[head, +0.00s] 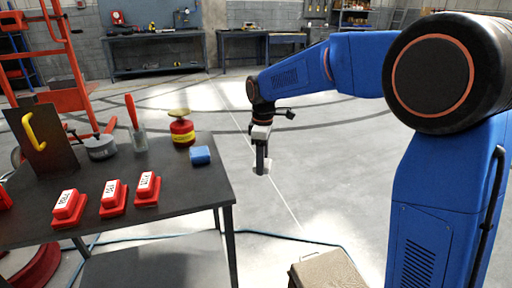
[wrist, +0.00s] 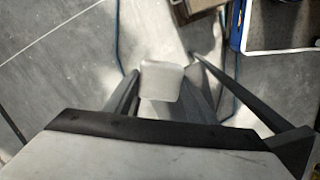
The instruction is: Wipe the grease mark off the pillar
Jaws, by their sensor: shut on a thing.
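My gripper (head: 262,165) hangs pointing down over the open floor, to the right of the dark table. It is shut on a small whitish block (wrist: 161,80), which shows between the fingers in the wrist view. The block (head: 267,167) also shows at the fingertips in the head view; I cannot tell if it is a wiping pad. I cannot make out a grease mark in either view, nor tell surely which upright is the pillar.

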